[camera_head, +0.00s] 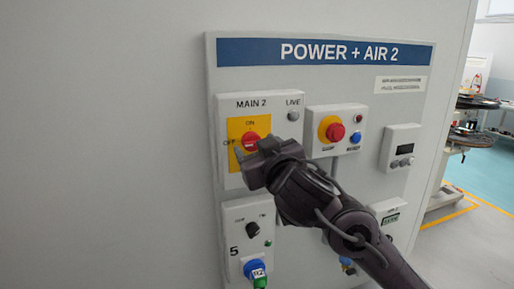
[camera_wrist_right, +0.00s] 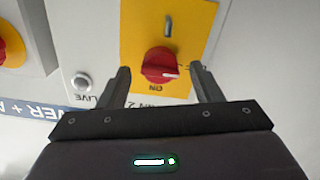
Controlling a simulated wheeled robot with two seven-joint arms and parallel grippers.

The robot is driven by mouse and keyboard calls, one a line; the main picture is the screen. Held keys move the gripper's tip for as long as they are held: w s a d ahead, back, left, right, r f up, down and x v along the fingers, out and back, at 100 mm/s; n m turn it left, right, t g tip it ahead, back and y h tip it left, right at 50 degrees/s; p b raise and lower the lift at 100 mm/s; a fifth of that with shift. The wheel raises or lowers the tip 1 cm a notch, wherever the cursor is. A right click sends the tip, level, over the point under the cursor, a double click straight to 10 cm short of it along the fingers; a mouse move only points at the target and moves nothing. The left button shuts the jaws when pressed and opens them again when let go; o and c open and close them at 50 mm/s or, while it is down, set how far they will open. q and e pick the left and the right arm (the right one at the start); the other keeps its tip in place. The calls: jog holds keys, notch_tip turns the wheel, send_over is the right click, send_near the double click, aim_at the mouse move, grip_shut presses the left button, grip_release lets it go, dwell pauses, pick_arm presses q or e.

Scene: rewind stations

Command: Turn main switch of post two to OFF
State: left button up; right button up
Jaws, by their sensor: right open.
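The main switch of post two is a red rotary knob (camera_head: 250,141) on a yellow plate in the box marked MAIN 2, at the upper left of the POWER + AIR 2 panel. In the upside-down right wrist view the knob (camera_wrist_right: 158,64) has a white mark pointing right, toward the side that the head view labels OFF; ON is at the plate's top. My right gripper (camera_head: 257,158) is just in front of the switch, partly covering the plate. Its fingers are open, one on each side of the knob in the wrist view; contact cannot be told. My left gripper is out of view.
The LIVE lamp (camera_head: 293,115) looks grey and unlit. A red button on a yellow collar (camera_head: 334,131) sits to the right. A box with a black knob (camera_head: 252,229) and a blue-green connector (camera_head: 257,271) lies below. Bare wall (camera_head: 100,140) fills the left.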

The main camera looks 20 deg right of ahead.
jog(key=s, duration=0.7)
jog(key=shift+s+d, duration=0.15)
jog(key=shift+s, duration=0.1)
jog(key=shift+f, duration=0.1)
